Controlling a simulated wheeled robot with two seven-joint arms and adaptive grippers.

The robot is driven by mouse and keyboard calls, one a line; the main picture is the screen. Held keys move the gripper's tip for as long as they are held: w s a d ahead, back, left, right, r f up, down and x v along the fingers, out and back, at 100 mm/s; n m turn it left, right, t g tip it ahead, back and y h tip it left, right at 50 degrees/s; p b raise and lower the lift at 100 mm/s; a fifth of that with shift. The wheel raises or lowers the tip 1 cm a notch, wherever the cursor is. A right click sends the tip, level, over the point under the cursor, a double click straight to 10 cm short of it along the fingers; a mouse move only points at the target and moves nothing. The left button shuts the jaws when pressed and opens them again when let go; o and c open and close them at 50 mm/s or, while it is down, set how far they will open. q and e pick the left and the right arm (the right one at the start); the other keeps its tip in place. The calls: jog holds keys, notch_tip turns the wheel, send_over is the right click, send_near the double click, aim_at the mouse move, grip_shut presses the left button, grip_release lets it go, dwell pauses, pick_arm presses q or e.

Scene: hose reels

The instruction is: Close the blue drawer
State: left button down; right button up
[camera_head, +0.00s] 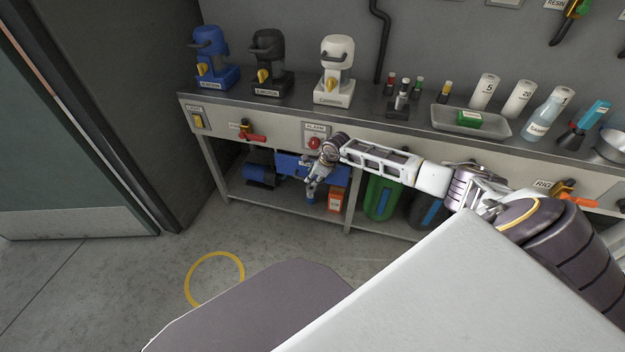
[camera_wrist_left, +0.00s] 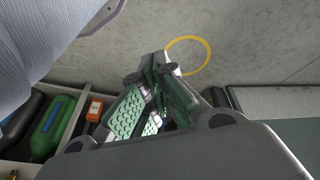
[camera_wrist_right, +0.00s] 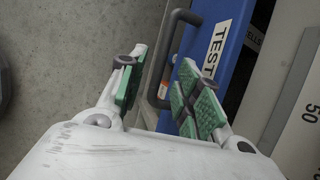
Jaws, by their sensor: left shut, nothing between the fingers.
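In the right wrist view a blue panel (camera_wrist_right: 222,30) bears a "TEST" label and a dark handle (camera_wrist_right: 160,62). My right gripper (camera_wrist_right: 158,92) is open, its fingers apart near the handle.
An orange box (camera_head: 336,200) and a green canister (camera_head: 381,197) stand on the lower shelf. The bench top holds blue, black and white machines and a grey tray (camera_head: 440,124). A red valve handle (camera_head: 252,137) juts from the bench front. Floor with a yellow ring (camera_head: 190,270) is clear.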

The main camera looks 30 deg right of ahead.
jog(key=shift+x, duration=1)
grip_shut()
